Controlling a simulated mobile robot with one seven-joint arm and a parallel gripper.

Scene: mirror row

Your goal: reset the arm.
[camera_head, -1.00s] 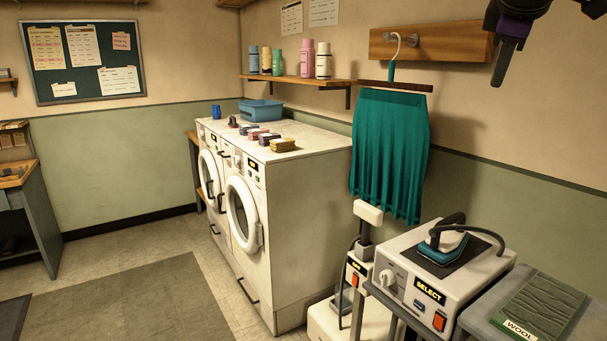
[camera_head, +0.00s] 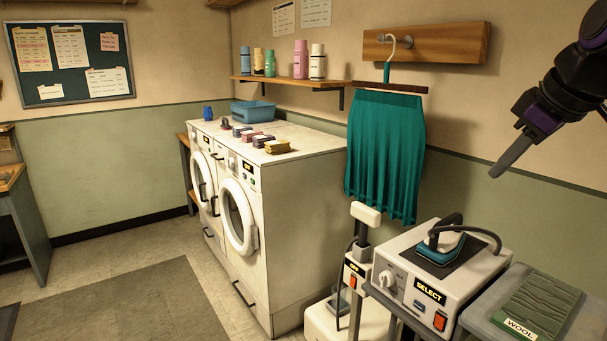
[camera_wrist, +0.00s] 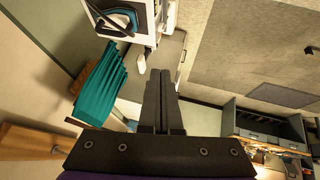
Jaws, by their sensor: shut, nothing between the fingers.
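My gripper (camera_head: 503,170) is at the upper right of the head view, in the air above the ironing station and right of the hanging green skirt. Its fingers point down and to the left, and it is empty. In the wrist view my gripper (camera_wrist: 162,75) shows its dark fingers together, with nothing between them. My arm reaches in from the right edge of the head view.
A green skirt (camera_head: 385,150) hangs from a wooden wall rail (camera_head: 425,43). Below my gripper stand an iron (camera_head: 442,247) on a white SELECT unit (camera_head: 400,262) and a WOOL board (camera_head: 540,300). White washers (camera_head: 290,220) stand left. The floor (camera_head: 110,310) is mostly open.

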